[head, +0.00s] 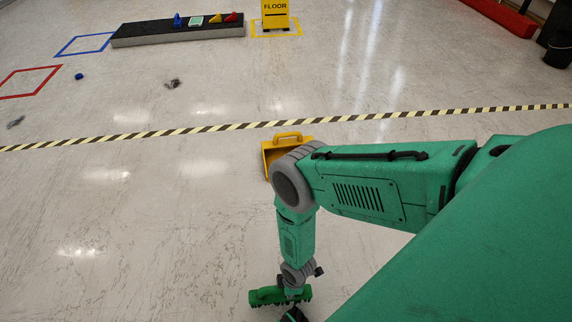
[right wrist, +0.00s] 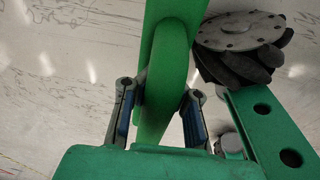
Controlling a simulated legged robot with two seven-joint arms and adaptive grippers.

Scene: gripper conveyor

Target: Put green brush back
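The green brush (head: 266,296) is at the bottom of the head view, at the end of my right arm, with a toothed lower edge. My right gripper (head: 294,312) is there with it, partly hidden by my wrist. In the right wrist view the brush's bright green body (right wrist: 166,70) runs between the blue-padded fingers of my right gripper (right wrist: 162,110), which look closed around it. Its far end is out of that view. I cannot tell the brush's height above the floor. My left gripper is in neither view.
Beyond a striped floor line (head: 215,128) are a low black platform (head: 150,38) with small coloured shapes, a yellow floor sign (head: 275,16) and small debris (head: 172,84). The left floor is mostly clear.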

